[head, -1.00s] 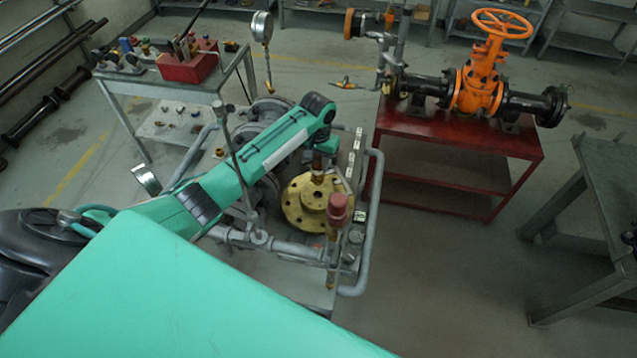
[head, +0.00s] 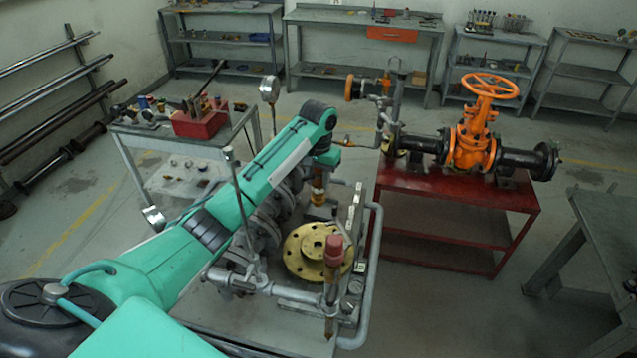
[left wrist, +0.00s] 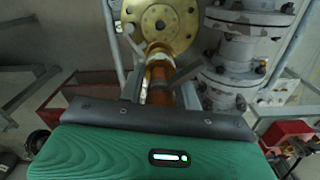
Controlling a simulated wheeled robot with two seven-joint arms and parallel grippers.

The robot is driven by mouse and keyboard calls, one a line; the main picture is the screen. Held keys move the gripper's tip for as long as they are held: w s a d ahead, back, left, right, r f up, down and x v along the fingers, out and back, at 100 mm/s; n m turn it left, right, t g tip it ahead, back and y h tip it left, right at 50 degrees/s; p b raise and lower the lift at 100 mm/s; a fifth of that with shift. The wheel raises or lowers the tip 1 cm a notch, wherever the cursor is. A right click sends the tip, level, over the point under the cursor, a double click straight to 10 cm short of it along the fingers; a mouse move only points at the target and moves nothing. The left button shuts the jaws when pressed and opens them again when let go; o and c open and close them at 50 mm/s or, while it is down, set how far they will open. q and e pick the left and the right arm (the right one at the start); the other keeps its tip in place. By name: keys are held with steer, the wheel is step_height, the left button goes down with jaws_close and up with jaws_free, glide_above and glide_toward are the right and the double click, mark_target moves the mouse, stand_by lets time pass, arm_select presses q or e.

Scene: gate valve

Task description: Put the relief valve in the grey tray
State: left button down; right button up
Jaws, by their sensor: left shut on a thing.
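My left gripper (head: 321,168) is shut on a brass and orange-brown fitting, which I take to be the relief valve (head: 318,190). It hangs upright below the gripper, just behind the yellow flange in the head view. In the left wrist view the relief valve (left wrist: 159,76) shows between the fingers, with the round yellow flange beyond it. I cannot make out the grey tray for certain. My right gripper is not in view.
The yellow flange (head: 312,250) and a red-capped upright fitting (head: 333,250) are close to the gripper, among grey pipes (head: 374,250). A red stand (head: 455,195) carries an orange gate valve (head: 473,145). A grey table (head: 605,210) stands at the right.

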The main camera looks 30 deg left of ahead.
arm_select(q)
steer(key=shift+r, duration=1.65)
